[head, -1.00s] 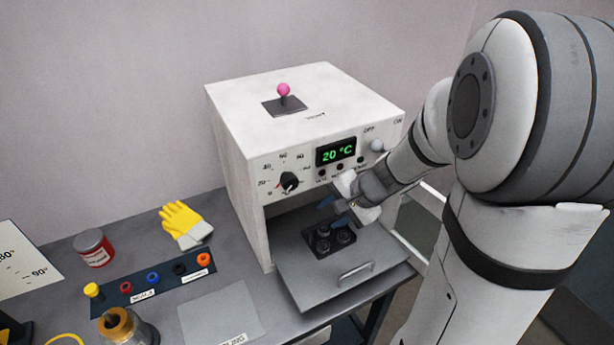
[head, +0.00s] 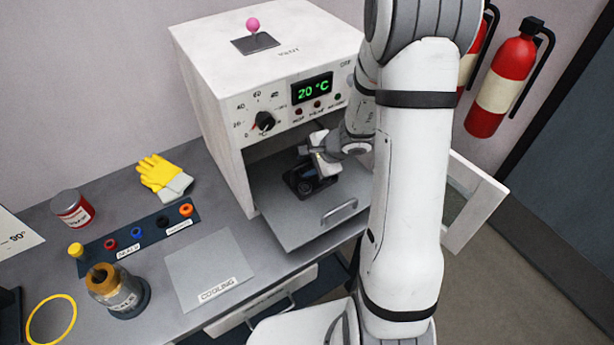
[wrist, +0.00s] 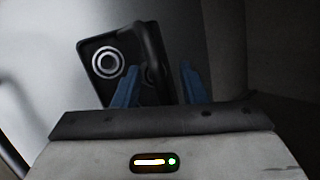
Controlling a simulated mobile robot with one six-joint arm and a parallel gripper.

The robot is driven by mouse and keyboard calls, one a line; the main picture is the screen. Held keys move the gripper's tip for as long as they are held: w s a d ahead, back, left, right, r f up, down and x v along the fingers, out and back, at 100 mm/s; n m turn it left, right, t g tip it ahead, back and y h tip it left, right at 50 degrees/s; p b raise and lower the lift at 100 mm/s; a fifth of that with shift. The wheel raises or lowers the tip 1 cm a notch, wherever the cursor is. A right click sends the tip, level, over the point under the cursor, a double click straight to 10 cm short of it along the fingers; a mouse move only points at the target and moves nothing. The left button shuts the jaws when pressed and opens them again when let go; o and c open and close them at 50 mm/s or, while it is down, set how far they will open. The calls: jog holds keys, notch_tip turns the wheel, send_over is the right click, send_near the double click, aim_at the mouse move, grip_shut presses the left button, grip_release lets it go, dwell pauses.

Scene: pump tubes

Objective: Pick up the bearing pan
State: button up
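The bearing pan (head: 296,184) is a small dark pan on the grey shelf inside the open oven, partly hidden by my gripper in the head view. In the wrist view the pan (wrist: 91,56) shows one ringed bearing (wrist: 109,62) and a dark arched handle (wrist: 152,48). My gripper (head: 311,162) is inside the oven opening, just above the pan. In the wrist view its blue fingers (wrist: 158,84) are apart, one on each side of the handle's lower part. Whether they touch the handle is unclear.
The white oven (head: 250,75) reads 20 °C, its walls and roof close around my gripper. A grey cooling plate (head: 210,268), a glass jar (head: 120,292), a rack of coloured seals (head: 137,232), a red can (head: 72,209) and yellow gloves (head: 163,174) lie left.

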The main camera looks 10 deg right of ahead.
jog(key=shift+f, duration=0.1)
grip_shut()
dwell(0.3)
